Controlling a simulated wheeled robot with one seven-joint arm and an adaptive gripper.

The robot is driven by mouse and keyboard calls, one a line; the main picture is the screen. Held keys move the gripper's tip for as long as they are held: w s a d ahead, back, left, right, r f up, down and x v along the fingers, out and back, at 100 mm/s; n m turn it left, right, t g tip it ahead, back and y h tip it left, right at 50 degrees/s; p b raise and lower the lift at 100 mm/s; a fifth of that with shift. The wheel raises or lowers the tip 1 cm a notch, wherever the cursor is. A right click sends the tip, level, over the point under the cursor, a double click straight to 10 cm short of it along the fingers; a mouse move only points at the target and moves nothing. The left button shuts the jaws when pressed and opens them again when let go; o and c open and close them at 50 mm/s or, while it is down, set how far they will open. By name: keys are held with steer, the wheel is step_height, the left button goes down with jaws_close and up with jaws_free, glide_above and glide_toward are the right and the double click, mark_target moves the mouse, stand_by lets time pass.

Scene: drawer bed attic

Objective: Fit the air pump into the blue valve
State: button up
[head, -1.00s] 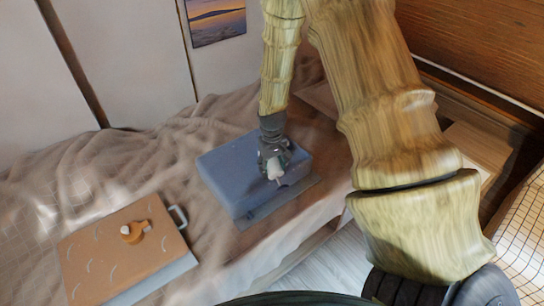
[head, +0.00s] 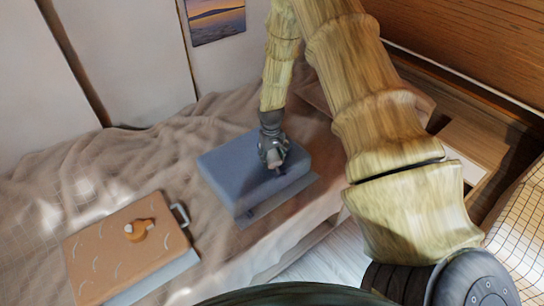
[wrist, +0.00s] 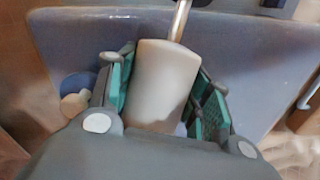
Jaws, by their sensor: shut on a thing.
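My gripper (head: 272,155) is over the blue box (head: 225,175) on the bed. In the wrist view my gripper (wrist: 165,95) has its green pads on both sides of the air pump (wrist: 160,80), a pale, smooth body with a metal rod pointing away at the top. The blue valve (wrist: 80,84), with a pale cap, shows left of the gripper in the wrist view, partly covered by the finger. In the head view a small dark blue part, perhaps the valve, shows just below the gripper. The pump is apart from the valve in the wrist view.
An orange box (head: 90,255) with an orange valve (head: 139,230) and a metal handle (head: 180,214) lies at the left on the rumpled blanket (head: 50,185). A wall is behind the bed. An open wooden drawer or shelf (head: 480,150) is at the right.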

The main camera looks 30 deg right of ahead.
mark_target(271, 153)
steer(key=shift+f, duration=0.2)
steer(key=o, duration=1.2)
steer(key=shift+f+b, duration=0.15)
steer(key=shift+b, duration=0.25)
steer(key=shift+a+r+b, duration=0.15)
steer(key=shift+r+b, duration=0.9)
steer(key=shift+r, duration=4.5)
